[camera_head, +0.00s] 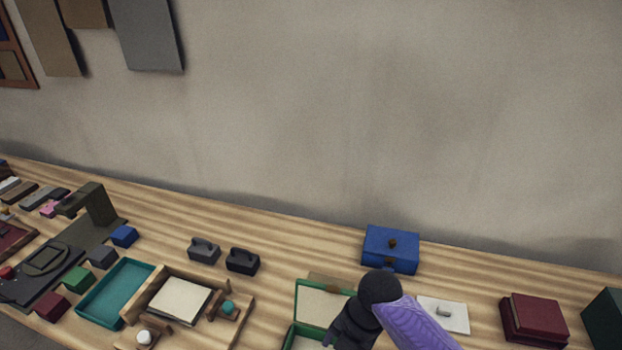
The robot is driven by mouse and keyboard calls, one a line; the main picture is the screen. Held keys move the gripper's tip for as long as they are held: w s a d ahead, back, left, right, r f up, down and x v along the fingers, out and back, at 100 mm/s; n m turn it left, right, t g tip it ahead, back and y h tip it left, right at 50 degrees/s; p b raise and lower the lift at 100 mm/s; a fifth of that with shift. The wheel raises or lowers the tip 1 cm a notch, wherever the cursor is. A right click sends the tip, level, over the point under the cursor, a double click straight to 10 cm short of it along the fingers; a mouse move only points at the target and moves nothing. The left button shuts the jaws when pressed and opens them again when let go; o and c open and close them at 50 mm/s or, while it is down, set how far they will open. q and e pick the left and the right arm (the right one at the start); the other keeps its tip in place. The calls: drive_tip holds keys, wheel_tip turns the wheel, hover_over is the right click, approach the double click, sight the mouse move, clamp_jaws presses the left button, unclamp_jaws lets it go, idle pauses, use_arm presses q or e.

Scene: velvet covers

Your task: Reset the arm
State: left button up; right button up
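My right arm comes in from the bottom edge, right of centre, with a purple link and a black joint. My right gripper (350,328) is the dark part below that joint, at the bottom edge over an open green box (322,303) with a cream inside. Its fingers are not clear, so I cannot tell whether it is open or holds anything. My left gripper is out of view.
A closed blue box (391,249) stands behind my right arm. A white card (445,315) and a dark red box (533,319) lie to the right. A wooden frame (245,300), a teal tray (118,292) and small blocks fill the left. Bare table lies near the wall.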

drive_tip(key=s+m+t, duration=0.2)
drive_tip(key=s+m, duration=0.7)
drive_tip(key=m, duration=0.3)
drive_tip(key=s+d+r+m+t+h, duration=0.15)
drive_tip(key=s+d+m, duration=0.25)
drive_tip(key=m, duration=0.4)
drive_tip(key=s+d+r+m+t+h, duration=0.1)
drive_tip(key=s+d+r+m, duration=0.3)
drive_tip(key=m, duration=0.3)
drive_tip(key=s+d+f+g+b, duration=0.15)
drive_tip(key=f+b, duration=0.45)
drive_tip(key=f, duration=1.1)
drive_tip(key=s+f+g+b, duration=0.15)
drive_tip(key=f+b, duration=0.45)
drive_tip(key=f, duration=1)
use_arm(q)
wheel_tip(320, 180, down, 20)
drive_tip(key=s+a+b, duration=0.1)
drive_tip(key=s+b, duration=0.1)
drive_tip(key=b, duration=0.6)
use_arm(e)
drive_tip(key=s+d+f, duration=0.2)
drive_tip(key=s+f, duration=1.1)
drive_tip(key=f, duration=0.4)
drive_tip(key=shift+s+d+h, duration=0.25)
drive_tip(key=shift+d+h, duration=0.1)
